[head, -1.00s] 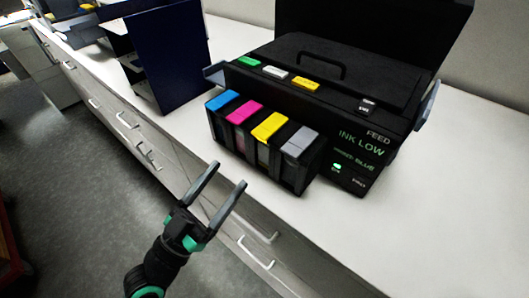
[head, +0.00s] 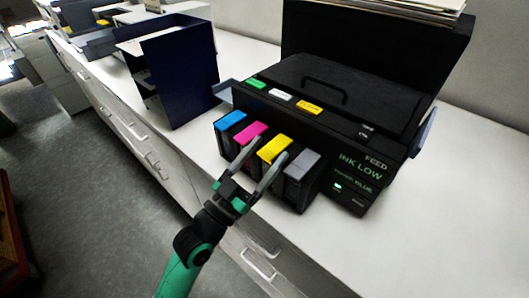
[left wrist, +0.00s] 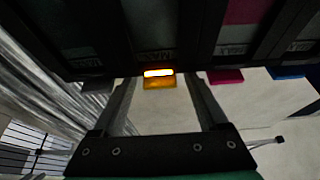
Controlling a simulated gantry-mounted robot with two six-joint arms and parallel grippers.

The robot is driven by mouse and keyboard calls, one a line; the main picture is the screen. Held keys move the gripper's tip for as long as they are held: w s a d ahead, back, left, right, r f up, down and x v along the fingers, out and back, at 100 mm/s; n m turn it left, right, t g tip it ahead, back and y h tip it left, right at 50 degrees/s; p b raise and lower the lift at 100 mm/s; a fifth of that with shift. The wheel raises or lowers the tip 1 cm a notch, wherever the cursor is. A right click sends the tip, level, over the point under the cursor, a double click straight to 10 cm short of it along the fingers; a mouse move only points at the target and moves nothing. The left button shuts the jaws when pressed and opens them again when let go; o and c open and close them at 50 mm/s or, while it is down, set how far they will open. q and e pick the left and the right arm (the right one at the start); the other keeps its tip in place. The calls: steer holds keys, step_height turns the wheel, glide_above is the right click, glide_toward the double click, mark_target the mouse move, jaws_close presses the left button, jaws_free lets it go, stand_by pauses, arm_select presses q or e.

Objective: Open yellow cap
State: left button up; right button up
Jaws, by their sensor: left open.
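The yellow cap (head: 274,148) sits on top of one ink tank at the front of the black printer (head: 330,120). In the left wrist view the yellow cap (left wrist: 159,80) shows between my fingers. My left gripper (head: 264,158) is open, with one finger on each side of the yellow cap in the head view. I cannot tell whether the fingers touch it. A blue cap (head: 231,120), a magenta cap (head: 250,133) and a grey cap (head: 302,163) top the neighbouring tanks. My right gripper is not in view.
Green, white and yellow buttons (head: 309,107) line the printer's top edge. A dark blue file holder (head: 180,75) stands to the left. The white counter (head: 450,215) is clear at the right.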

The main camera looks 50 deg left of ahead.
arm_select(q)
steer(key=shift+c, duration=0.2)
jaws_close()
stand_by(1.1)
